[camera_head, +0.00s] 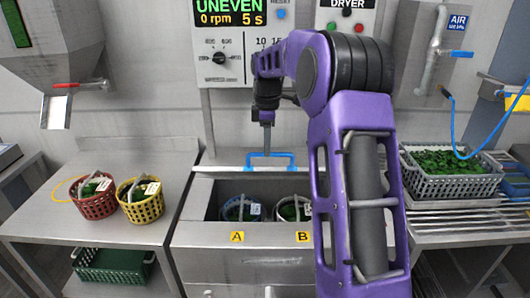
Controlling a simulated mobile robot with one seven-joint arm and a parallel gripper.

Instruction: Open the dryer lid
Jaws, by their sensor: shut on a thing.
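The dryer (245,234) stands at the middle of the bench line, with yellow A and B labels on its front edge. Its lid (225,163) shows at the back of the opening, with a blue handle (283,154) on it. The well in front of the lid is open, and two baskets of greens show inside, a blue-rimmed one (240,209) at A and another (293,210) at B. My purple arm hides the dryer's right side.
A red basket (95,199) and a yellow basket (140,203) stand on the left bench, and a green crate (112,266) sits below. A grey crate of greens (452,171) stands on the right rack. The panel (229,14) above reads "UNEVEN 0 rpm 5 s".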

